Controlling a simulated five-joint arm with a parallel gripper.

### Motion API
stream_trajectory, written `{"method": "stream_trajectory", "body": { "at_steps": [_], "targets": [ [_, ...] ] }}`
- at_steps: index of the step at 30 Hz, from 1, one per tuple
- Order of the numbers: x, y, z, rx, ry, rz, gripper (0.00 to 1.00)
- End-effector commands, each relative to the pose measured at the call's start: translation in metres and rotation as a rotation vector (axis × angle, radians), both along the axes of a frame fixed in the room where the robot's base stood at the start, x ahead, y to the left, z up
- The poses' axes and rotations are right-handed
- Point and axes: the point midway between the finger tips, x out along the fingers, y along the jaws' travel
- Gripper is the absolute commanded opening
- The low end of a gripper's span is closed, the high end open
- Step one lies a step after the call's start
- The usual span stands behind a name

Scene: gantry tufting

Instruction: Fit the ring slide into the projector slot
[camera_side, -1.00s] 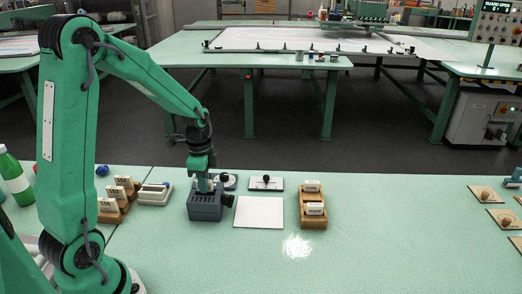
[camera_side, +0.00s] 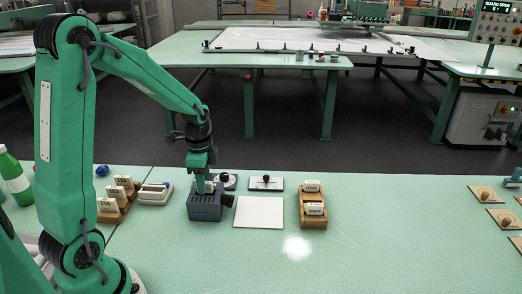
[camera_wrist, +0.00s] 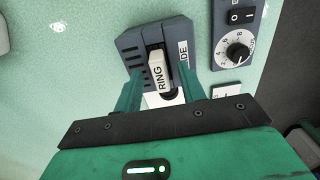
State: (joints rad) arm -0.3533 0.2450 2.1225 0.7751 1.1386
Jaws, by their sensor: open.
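The ring slide (camera_wrist: 157,72), a pale piece marked RING, stands in the top of the dark grey projector (camera_wrist: 130,42) in the wrist view. Its lower end is hidden, so I cannot tell how deep it sits in the slot. My gripper (camera_wrist: 160,78) is open, with one green finger on each side of the slide and gaps visible. In the side view, my gripper (camera_side: 203,186) points down at the top of the projector (camera_side: 205,208), and the slide is barely visible there.
A white plate (camera_side: 259,212) lies right of the projector, then a wooden rack (camera_side: 306,220) with pale labelled blocks. Behind are small dial and switch panels (camera_wrist: 237,50). Another wooden rack (camera_side: 123,206) and a pale tray (camera_side: 155,195) stand left.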

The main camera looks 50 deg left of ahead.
Motion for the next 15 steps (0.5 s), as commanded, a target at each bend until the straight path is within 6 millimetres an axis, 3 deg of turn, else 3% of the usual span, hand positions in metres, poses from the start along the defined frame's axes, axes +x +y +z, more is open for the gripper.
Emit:
{"method": "stream_trajectory", "body": {
  "at_steps": [15],
  "targets": [
    [0.0, 0.0, 0.06, 0.001, -0.003, 0.0, 0.4]
  ]
}}
